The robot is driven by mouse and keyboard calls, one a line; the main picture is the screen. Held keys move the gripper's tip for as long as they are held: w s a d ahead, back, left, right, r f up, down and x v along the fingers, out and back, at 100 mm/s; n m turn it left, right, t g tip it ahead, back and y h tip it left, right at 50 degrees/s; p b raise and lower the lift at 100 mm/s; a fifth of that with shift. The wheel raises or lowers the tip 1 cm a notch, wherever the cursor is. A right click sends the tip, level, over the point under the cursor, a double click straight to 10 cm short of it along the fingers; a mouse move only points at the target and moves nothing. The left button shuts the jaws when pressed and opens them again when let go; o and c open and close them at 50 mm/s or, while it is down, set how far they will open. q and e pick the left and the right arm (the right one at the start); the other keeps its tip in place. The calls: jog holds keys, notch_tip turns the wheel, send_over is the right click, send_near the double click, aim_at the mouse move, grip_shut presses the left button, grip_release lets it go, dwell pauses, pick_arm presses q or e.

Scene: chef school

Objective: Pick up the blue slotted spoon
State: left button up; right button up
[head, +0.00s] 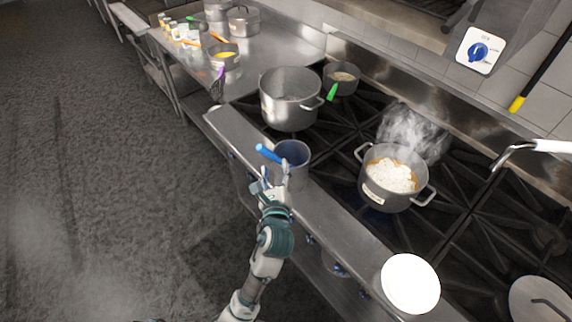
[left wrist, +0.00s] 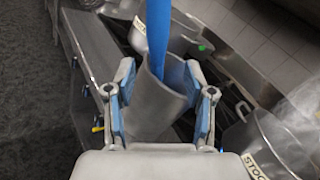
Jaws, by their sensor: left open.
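The blue handle of the slotted spoon (head: 268,154) sticks up out of a grey metal cylinder (head: 293,155) on the front ledge of the stove. The spoon's lower end is hidden inside the cylinder. My left gripper (head: 271,181) is just in front of the cylinder, its fingers apart. In the left wrist view my left gripper (left wrist: 160,100) is open, with a finger on each side of the cylinder (left wrist: 150,108), and the blue handle (left wrist: 158,35) rises beyond. I cannot tell whether the fingers touch the cylinder. My right gripper is not in view.
A large pot (head: 288,100) stands behind the cylinder. A steaming pot (head: 392,178) of white food sits on the burners to the right. A white round plate (head: 410,283) lies on the front ledge. A steel counter (head: 277,55) with pots and jars is at the back left. The floor at left is clear.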

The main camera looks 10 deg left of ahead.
aim_at(274, 160)
pick_arm(q)
jog(key=shift+w+r, duration=0.1)
jog(key=shift+w, duration=0.3)
jog(key=x, duration=0.4)
jog(key=shift+a, duration=0.2)
jog(key=shift+w+a, duration=0.2)
jog(key=shift+a, duration=0.1)
jog(key=shift+s, duration=0.1)
jog(key=c, duration=0.6)
jog(key=shift+d, duration=0.15)
jog(key=c, duration=0.4)
jog(key=shift+d, duration=0.15)
grip_shut()
